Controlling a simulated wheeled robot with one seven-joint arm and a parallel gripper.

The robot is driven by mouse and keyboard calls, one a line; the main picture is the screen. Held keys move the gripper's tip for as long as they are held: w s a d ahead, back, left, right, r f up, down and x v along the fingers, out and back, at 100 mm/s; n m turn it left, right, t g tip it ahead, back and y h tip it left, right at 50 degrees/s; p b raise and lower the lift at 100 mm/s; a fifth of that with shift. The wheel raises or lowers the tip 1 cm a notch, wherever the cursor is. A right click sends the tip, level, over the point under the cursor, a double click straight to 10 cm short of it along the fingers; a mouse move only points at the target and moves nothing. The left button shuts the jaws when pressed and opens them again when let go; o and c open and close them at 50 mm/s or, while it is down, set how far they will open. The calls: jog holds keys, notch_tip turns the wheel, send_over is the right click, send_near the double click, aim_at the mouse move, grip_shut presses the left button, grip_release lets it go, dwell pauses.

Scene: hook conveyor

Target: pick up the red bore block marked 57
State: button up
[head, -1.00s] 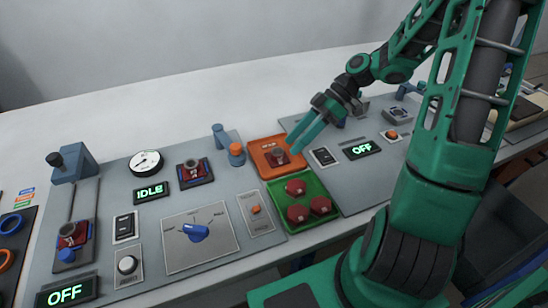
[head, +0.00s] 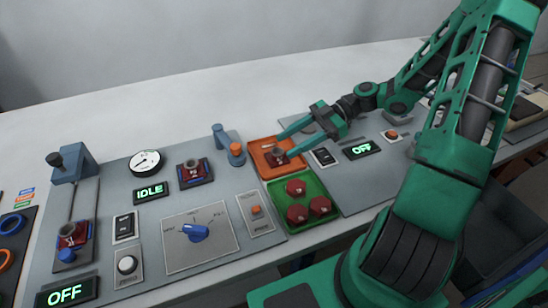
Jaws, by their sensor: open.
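A red bore block (head: 278,158) lies in the orange tray (head: 258,146), partly hidden by my gripper. My gripper (head: 285,146) is open, with its two green fingers apart over this tray and their tips close to the block. I cannot tell whether they touch it. Several more red blocks are in view: a group in the green tray (head: 276,193), one on a dark blue fixture (head: 194,171), and one at the foot of the left slide (head: 73,234). The markings are too small to read, so I cannot tell which block bears 57.
Left of the orange tray stand a blue post (head: 219,135) and an orange-topped blue post (head: 236,152). A blue rotary knob (head: 198,233) and an orange button (head: 256,211) are nearby. Right of the tray are a black rocker switch (head: 323,156) and an OFF display (head: 362,149).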

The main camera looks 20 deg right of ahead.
aim_at(272, 154)
jog(key=x, duration=0.5)
jog(key=shift+f, duration=0.15)
jog(key=c, duration=0.9)
